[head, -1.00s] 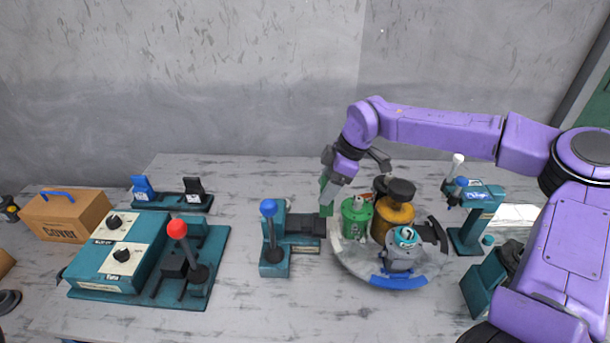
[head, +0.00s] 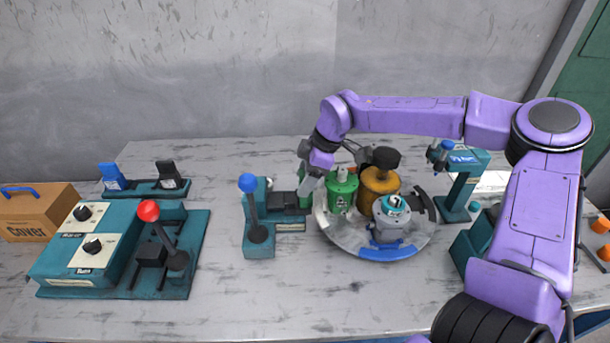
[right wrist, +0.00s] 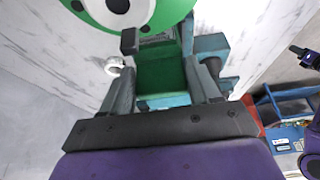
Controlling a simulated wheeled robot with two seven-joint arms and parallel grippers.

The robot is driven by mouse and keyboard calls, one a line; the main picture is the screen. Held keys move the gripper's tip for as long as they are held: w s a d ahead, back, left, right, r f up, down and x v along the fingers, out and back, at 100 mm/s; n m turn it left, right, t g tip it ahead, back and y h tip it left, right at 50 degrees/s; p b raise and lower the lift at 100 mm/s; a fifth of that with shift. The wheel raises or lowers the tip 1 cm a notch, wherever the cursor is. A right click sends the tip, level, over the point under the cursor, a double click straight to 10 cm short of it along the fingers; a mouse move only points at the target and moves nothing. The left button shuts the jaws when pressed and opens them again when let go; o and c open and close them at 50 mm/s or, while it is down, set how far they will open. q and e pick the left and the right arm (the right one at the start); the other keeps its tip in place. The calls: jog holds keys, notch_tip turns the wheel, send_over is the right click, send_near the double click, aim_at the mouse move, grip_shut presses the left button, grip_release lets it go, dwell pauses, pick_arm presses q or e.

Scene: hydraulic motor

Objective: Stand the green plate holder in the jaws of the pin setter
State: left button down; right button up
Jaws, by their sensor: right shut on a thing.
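My right gripper (head: 306,188) is shut on the green plate holder (right wrist: 160,76). In the right wrist view, the holder is between the two fingers. In the head view, only a narrow green strip of it shows beside the fingers. The pin setter (head: 258,236) is a teal device with a blue-knobbed lever and dark jaws (head: 288,201). The gripper and holder are at the right end of these jaws. I cannot tell whether the holder touches them. My left gripper does not show clearly in either view.
A round grey turntable (head: 336,236) stands close right of the gripper, carrying a green canister (head: 342,196), an amber cylinder (head: 376,190) and a grey-teal part (head: 394,222). A teal press (head: 458,178) stands further right. A control box (head: 85,245) and red-knobbed lever (head: 149,211) stand left.

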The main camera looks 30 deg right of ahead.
jog(key=shift+w+f, duration=0.1)
jog(key=shift+f, duration=0.25)
jog(key=shift+r, duration=0.1)
jog(key=o, duration=1.2)
jog(key=shift+c, duration=0.2)
jog(key=shift+r+p, duration=2.4)
jog(key=shift+r, duration=1.15)
jog(key=shift+f, duration=0.1)
